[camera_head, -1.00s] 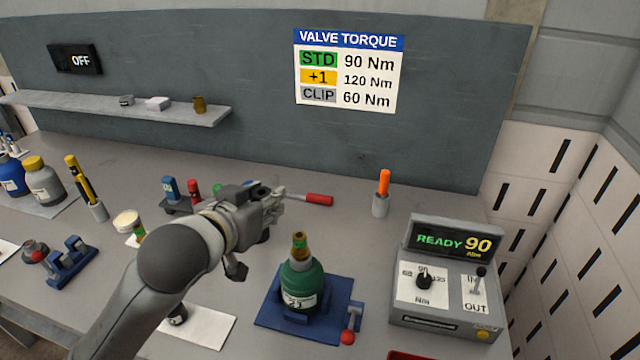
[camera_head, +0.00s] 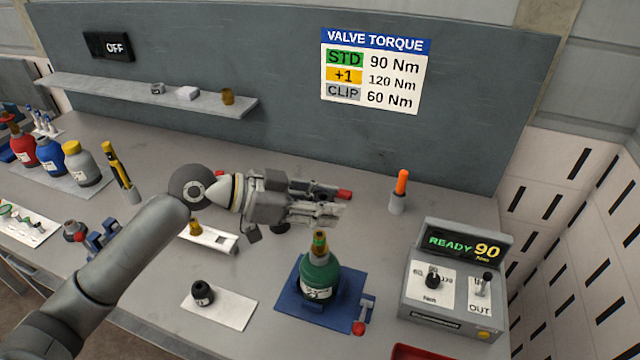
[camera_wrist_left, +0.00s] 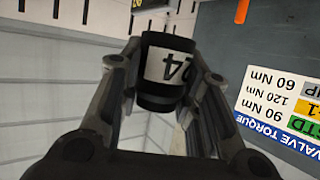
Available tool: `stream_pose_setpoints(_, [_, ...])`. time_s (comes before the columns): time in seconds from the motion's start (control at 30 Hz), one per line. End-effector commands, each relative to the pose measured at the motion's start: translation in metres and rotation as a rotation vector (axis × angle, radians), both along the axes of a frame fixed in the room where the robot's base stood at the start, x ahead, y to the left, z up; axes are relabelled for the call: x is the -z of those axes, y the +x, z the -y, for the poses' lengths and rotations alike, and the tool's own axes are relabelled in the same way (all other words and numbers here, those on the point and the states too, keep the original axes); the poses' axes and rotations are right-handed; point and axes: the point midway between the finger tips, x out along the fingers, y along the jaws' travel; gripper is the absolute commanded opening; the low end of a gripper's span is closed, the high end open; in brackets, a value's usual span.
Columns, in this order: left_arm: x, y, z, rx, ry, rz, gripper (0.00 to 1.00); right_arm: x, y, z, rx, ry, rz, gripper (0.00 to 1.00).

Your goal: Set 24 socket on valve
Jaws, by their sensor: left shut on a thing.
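My left gripper (camera_head: 322,208) is shut on a black socket (camera_wrist_left: 166,70) with a white label reading 24. The wrist view shows the socket between the two fingers. In the head view I cannot make out the socket clearly at the fingers. My right gripper is not in view.
A black socket-like piece (camera_head: 202,294) sits on a white mat (camera_head: 233,308). The torque station (camera_head: 455,290) reads READY 90. An orange-topped marker in a cup (camera_head: 398,204) stands behind it. A red-handled tool (camera_head: 345,195) lies partly hidden behind the gripper.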

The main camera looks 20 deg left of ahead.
Motion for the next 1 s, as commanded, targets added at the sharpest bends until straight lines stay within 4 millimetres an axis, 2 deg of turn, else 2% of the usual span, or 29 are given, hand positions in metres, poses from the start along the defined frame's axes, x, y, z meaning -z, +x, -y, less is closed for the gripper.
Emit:
stream_pose_setpoints(0.03, [-0.01, 0.002, -0.003, 0.017, 0.003, 0.0, 0.04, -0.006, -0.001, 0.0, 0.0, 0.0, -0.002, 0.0])
stream_pose_setpoints(0.1, [-0.017, 0.002, -0.005, 0.036, 0.002, 0.002, 0.04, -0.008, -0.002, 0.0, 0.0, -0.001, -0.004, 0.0])
stream_pose_setpoints(0.3, [-0.018, 0.002, -0.007, 0.054, 0.0, -0.002, 0.04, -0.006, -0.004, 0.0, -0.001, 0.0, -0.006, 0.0])
stream_pose_setpoints(0.47, [-0.008, 0.002, -0.007, 0.053, 0.0, -0.003, 0.04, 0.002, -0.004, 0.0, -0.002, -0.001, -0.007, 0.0])
stream_pose_setpoints(0.9, [0.038, 0.002, -0.007, 0.053, -0.001, -0.001, 0.04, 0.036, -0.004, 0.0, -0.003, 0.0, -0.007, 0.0])
stream_pose_setpoints(1.0, [0.043, 0.002, -0.007, 0.053, -0.001, -0.001, 0.04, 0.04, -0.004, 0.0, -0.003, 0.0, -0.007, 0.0])
